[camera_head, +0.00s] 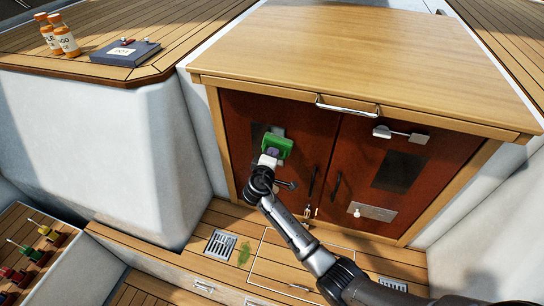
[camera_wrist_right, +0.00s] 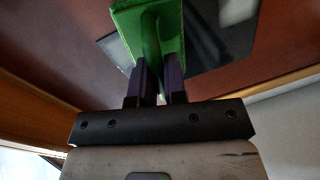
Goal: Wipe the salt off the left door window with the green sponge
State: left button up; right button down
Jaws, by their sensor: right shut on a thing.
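My right gripper (camera_head: 268,157) is shut on the green sponge (camera_head: 279,143). It holds the sponge up at the left door (camera_head: 295,120) of the wooden cabinet, over the right part of the dark left door window (camera_head: 256,133). In the right wrist view the sponge (camera_wrist_right: 150,30) stands between the two fingers (camera_wrist_right: 156,78), with the dark window (camera_wrist_right: 215,35) behind it. I cannot tell whether the sponge touches the pane. My left gripper is not in view.
The right door (camera_head: 395,175) has its own dark window, a latch and a plate. A metal handle (camera_head: 347,106) juts from the cabinet top's front edge. Drain grates (camera_head: 221,244) are in the floor.

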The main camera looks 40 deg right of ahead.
aim_at(275, 142)
jog(key=shift+r+p, duration=2.2)
jog(key=shift+r, duration=0.95)
jog(key=shift+f+b, duration=1.35)
jog(key=shift+f, duration=0.25)
notch_tip(275, 142, down, 17)
jog(key=b, duration=1.3)
jog(key=shift+r+b, duration=0.2)
jog(key=shift+b, duration=0.2)
jog(key=shift+d, duration=0.1)
jog(key=shift+r, duration=0.1)
